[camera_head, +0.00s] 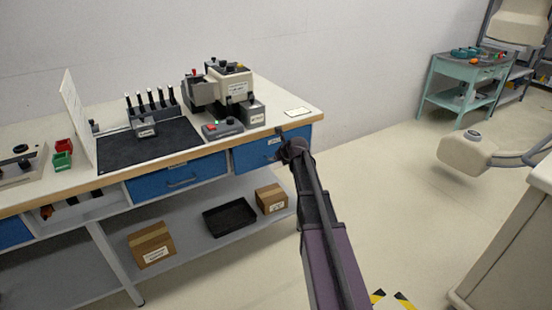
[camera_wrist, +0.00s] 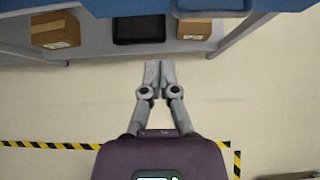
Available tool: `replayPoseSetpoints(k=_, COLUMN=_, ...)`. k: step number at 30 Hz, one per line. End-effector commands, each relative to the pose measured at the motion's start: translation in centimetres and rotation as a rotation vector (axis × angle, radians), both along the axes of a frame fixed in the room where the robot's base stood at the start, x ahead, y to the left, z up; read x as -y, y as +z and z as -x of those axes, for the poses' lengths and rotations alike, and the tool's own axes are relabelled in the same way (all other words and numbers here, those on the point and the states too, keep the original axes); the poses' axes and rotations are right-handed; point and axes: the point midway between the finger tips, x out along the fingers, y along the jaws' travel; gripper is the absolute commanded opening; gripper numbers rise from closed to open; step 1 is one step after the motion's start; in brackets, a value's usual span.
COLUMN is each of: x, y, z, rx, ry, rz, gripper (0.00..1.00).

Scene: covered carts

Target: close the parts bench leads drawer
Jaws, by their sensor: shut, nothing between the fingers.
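The parts bench (camera_head: 254,88) has blue drawers under its top. The middle drawer (camera_head: 150,190) shows its front and bar handle. The right drawer (camera_head: 252,157) has a small pale label, and my arm hides part of its front. I cannot read which one is the leads drawer, nor tell whether the right drawer stands slightly out. My gripper (camera_head: 281,134) overlaps the right drawer in the head view. In the wrist view my gripper (camera_wrist: 159,64) has its fingers together and empty, with a blue drawer part (camera_wrist: 211,8) at the top edge, apart from the fingertips.
The lower shelf (camera_head: 190,240) holds two cardboard boxes (camera_head: 152,246) and a black tray (camera_head: 230,217). An open bay (camera_head: 80,209) with small items is left of the middle drawer. A white cabinet (camera_head: 510,250) stands at the right. Floor between is clear.

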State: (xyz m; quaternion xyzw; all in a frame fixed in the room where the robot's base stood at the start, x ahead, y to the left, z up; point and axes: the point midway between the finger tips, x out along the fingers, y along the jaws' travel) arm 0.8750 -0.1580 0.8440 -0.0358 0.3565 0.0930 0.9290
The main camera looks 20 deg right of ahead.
Motion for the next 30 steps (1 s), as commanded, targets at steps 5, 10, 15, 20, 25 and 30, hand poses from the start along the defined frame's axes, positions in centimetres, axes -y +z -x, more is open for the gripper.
replayPoseSetpoints(k=5, x=0.1, y=-0.3, z=-0.1, rx=0.006, ry=0.004, rz=-0.005, gripper=0.0)
replayPoseSetpoints(k=10, x=0.7, y=-1.4, z=-0.3, rx=0.041, ry=0.021, rz=-0.025, gripper=0.0)
replayPoseSetpoints(k=15, x=1.9, y=-2.9, z=-0.8, rx=0.113, ry=0.049, rz=-0.062, gripper=0.0)
replayPoseSetpoints(k=20, x=3.8, y=-4.2, z=-1.2, rx=0.209, ry=0.071, rz=-0.099, gripper=0.0)
replayPoseSetpoints(k=25, x=6.1, y=-5.2, z=-1.5, rx=0.322, ry=0.08, rz=-0.127, gripper=0.0)
replayPoseSetpoints(k=30, x=8.7, y=-6.2, z=-1.5, rx=0.439, ry=0.075, rz=-0.145, gripper=0.0)
